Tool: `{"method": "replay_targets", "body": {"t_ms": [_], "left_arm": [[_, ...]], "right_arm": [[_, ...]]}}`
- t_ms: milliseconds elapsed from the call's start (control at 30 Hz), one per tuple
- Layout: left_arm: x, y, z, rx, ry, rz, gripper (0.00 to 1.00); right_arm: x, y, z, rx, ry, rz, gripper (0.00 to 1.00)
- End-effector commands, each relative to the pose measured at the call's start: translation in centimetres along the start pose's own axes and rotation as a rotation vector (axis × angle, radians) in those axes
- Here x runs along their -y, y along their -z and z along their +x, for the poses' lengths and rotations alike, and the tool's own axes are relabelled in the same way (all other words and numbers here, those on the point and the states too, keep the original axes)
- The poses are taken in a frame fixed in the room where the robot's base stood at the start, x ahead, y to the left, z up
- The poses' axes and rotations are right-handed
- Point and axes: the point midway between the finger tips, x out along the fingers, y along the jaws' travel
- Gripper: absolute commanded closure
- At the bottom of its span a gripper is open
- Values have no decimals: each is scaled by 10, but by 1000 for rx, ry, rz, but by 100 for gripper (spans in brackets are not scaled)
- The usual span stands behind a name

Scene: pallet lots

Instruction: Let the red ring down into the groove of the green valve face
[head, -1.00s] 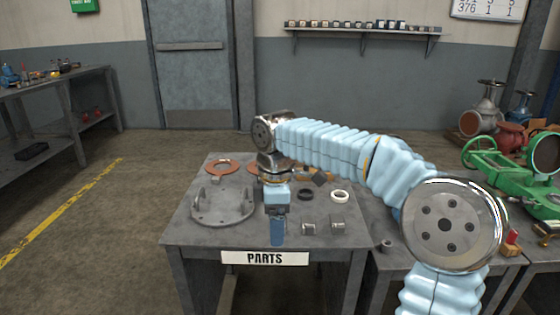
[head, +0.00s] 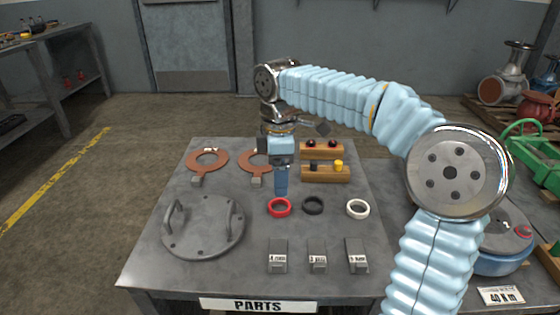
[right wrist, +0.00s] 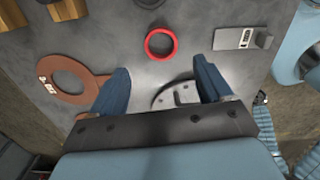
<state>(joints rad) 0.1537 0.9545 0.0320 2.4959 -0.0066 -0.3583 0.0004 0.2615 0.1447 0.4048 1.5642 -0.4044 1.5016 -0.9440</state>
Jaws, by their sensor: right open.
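The red ring (head: 279,215) lies flat on the parts table, leftmost in a row of rings. My right gripper (head: 281,192) points down just behind it in the head view, with a gap between them. In the right wrist view the red ring (right wrist: 148,43) lies beyond the fingertips, roughly centred between them. There the right gripper (right wrist: 160,66) is open, with nothing between its fingers. A green valve-like frame (head: 540,150) is cut off at the right edge; I see no valve face with a groove. My left gripper is out of view.
A black ring (head: 313,213) and a white ring (head: 358,216) lie right of the red one. Grey labelled blocks (head: 317,258) stand in front. A grey handled cover (head: 203,243), copper gaskets (head: 192,162) and wooden holders (head: 325,173) surround them. A blue-rimmed disc (head: 505,262) is at right.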

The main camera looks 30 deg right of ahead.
Motion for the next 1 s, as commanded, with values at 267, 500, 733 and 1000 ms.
{"method": "replay_targets", "body": {"t_ms": [267,500,733,1000], "left_arm": [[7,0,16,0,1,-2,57],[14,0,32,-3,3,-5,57],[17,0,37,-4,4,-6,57],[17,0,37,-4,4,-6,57]], "right_arm": [[0,-1,38,0,1,1,21],[0,0,63,1,1,0,21],[0,0,75,1,1,0,21],[0,0,76,0,1,0,21]]}}
